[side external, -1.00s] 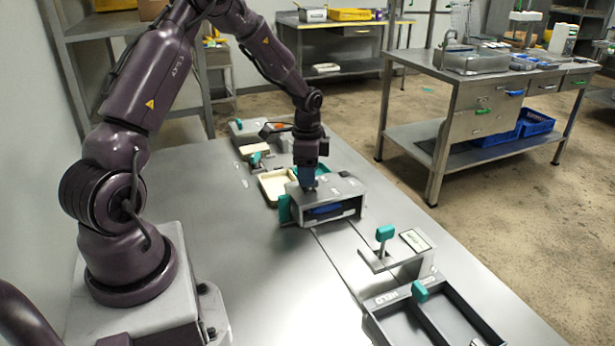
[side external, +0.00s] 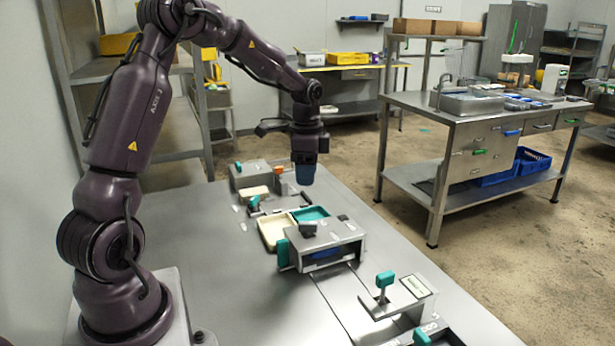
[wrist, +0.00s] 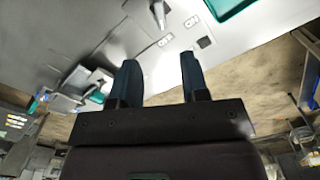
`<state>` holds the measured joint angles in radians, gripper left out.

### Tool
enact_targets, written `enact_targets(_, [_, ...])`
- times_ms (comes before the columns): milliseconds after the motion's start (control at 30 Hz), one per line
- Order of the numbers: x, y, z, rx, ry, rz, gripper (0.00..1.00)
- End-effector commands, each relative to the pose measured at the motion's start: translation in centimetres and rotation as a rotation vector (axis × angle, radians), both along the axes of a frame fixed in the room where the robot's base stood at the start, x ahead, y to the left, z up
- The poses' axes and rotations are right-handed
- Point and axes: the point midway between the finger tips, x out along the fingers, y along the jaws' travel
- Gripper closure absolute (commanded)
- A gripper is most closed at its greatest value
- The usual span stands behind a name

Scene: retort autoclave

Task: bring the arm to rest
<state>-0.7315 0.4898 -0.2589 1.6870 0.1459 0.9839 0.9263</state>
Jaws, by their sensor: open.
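My gripper (side external: 305,174) hangs above the far part of the steel table, its blue fingers pointing down. In the wrist view the two fingers (wrist: 158,78) stand apart with nothing between them. The grey box-shaped autoclave (side external: 328,240) stands below and nearer the camera, clear of the gripper. It has a teal piece (side external: 283,253) on its left side, a dark knob (side external: 308,229) on top and something blue inside its front opening.
A grey block (side external: 256,174) stands at the far end. A stand with a teal-handled lever (side external: 384,281) is at the front right. The table's left part is bare.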

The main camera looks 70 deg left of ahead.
Motion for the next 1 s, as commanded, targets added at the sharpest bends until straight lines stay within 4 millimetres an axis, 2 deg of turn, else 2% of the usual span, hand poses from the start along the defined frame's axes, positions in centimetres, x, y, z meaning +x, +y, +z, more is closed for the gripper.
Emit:
enact_targets(233, [0.1, 0.0, -0.1, -0.001, -0.003, 0.077, 0.58])
enact_targets(367, [-1.8, -1.1, -0.9, -0.019, 0.031, 0.253, 0.58])
enact_targets(567, [-4.7, -5.3, 2.3, 0.025, 0.001, 0.467, 0.58])
enact_targets(700, [-7.0, -8.9, 4.9, 0.048, -0.062, 0.568, 0.58])
enact_targets(900, [-11.3, -14.6, 8.3, 0.03, -0.205, 0.66, 0.58])
enact_targets(1000, [-13.5, -17.0, 9.4, -0.006, -0.282, 0.664, 0.58])
